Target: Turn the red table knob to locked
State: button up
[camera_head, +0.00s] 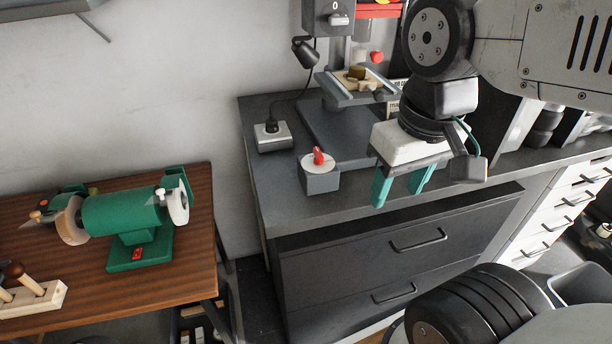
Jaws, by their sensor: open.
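The red knob (318,156) stands on a white round dial plate on top of a small grey box (321,181). The box sits near the front left part of the grey workbench top (279,196). The lettering on the dial is too small to read, so the knob's set position cannot be told. My gripper (399,190) has two teal fingers pointing down, spread apart with nothing between them. It is to the right of the knob box, over the front edge of the bench, and apart from the knob.
A drill press with a grey table (357,88) stands behind the box. A socket box (272,136) with a plugged cable lies at the back left. A green bench grinder (123,212) is on the wooden table (190,258) at left. Drawers (400,250) are below the bench top.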

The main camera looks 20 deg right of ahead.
aim_at(319, 158)
jog(key=z, duration=0.55)
jog(key=k, duration=1.3)
jog(key=u, duration=0.2)
jog(key=i, duration=0.7)
jog(key=u, duration=1.05)
jog(key=i, duration=0.25)
jog(key=u, duration=0.1)
